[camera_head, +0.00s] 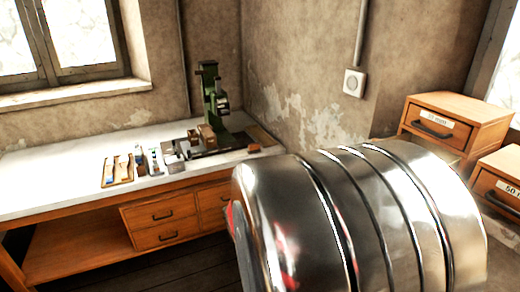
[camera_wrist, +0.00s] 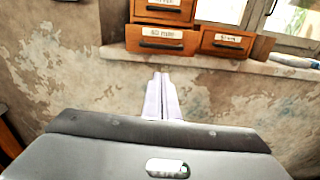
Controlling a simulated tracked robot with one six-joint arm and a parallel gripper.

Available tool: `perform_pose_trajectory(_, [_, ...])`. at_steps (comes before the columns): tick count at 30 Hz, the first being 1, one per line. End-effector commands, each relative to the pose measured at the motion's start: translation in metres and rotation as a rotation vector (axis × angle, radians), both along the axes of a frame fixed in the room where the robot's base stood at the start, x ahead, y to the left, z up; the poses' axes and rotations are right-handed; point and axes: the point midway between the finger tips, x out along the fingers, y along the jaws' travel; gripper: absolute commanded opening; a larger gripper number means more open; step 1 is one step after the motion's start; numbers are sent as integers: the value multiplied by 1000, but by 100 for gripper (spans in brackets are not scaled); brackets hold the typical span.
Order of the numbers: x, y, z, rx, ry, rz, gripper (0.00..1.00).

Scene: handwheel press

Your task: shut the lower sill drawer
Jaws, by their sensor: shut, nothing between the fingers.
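Small wooden drawers stand on the window sill in the wrist view. A labelled lower drawer (camera_wrist: 160,38) with a dark handle sits under another drawer (camera_wrist: 163,12), which is cut off by the top edge. I cannot tell surely how far the lower drawer stands out. My gripper (camera_wrist: 161,78) is shut and empty, its two pale fingers side by side, below the lower drawer in the picture and apart from it. In the head view, my metal arm hides the gripper and part of the drawer area at the right.
Another labelled drawer (camera_wrist: 227,42) sits to the right on the sill (camera_wrist: 275,70). In the head view, two wooden drawer units show at right, one labelled 35 mm (camera_head: 455,118). A white bench (camera_head: 60,175) with a green press (camera_head: 212,95) stands left. Bare wall lies below the sill.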

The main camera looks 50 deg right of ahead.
Motion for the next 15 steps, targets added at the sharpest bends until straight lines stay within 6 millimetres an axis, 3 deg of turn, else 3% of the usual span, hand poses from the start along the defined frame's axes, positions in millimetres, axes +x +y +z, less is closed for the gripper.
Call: perform_pose_trajectory(15, [1, -9, 5, -21, 64, 13, 0])
